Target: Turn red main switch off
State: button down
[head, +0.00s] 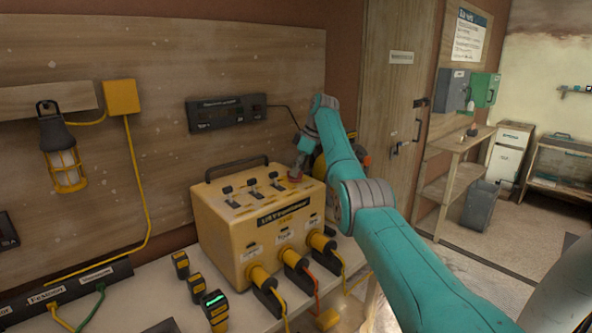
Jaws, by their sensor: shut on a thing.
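A yellow power box (240,232) with a black carry handle stands on the bench. Its sloped top carries several small black levers (251,185). The red main switch (294,178) is at the top right corner of the box, mostly hidden by my gripper. My gripper (297,172) points down from the wrist onto this corner and is shut on the red switch. The fingers are small in this view and partly merge with the switch, so its exact turn angle cannot be told.
Yellow and orange plugs with cables (295,262) come out of the box front. Several yellow handheld devices (213,306) stand to its left. A black display unit (227,113) and a lantern (61,150) are on the plank wall. My arm covers the area right of the box.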

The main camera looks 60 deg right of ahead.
jog(key=shift+n+g, duration=0.3)
jog(key=shift+n, duration=0.3)
jog(key=c, duration=1.2)
grip_release()
jog(key=shift+o, duration=0.3)
jog(key=shift+v, duration=2.4)
jog(key=s+d, duration=0.6)
jog(key=s, duration=0.4)
jog(key=shift+s+d, duration=0.15)
jog(key=shift+d, duration=0.2)
